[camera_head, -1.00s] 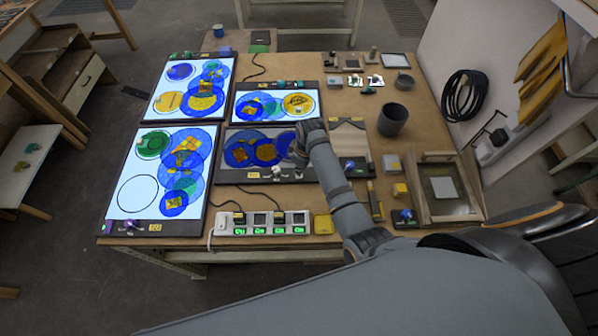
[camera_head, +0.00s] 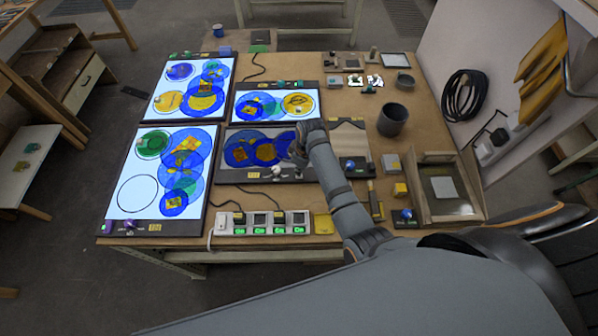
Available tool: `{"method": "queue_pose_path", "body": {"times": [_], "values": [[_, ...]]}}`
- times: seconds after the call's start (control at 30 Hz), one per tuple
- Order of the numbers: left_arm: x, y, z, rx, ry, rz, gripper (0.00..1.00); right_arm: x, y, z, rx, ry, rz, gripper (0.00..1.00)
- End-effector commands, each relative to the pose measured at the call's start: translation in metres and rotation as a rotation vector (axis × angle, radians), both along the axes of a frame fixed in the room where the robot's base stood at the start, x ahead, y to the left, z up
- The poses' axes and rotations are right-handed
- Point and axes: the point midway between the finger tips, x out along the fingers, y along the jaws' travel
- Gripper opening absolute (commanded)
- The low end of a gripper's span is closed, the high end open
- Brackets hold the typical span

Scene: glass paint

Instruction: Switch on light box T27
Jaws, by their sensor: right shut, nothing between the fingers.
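An unlit light box (camera_head: 231,170) lies in the middle of the table, its panel dark grey under blue and amber discs. Its front strip bears a yellow label (camera_head: 253,175), too small to read, and a pale knob (camera_head: 277,169). My right gripper (camera_head: 298,152) is shut and empty at the right end of this box, over or close to its front right part. I cannot tell whether it touches the box. My left gripper is not in view.
Three lit light boxes stand around it: front left (camera_head: 128,205), back left (camera_head: 160,84) and back middle (camera_head: 242,96). A power strip (camera_head: 262,230) with green lights lies in front. A grey cup (camera_head: 392,119) and a wooden tray (camera_head: 428,212) are at right.

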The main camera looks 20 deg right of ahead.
Motion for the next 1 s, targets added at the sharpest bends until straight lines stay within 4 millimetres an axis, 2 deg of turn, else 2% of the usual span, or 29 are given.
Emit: {"method": "queue_pose_path", "body": {"times": [1.0], "values": [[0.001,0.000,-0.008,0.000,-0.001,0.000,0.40,0.000,0.000,-0.016,0.000,0.000,0.000,0.00]]}}
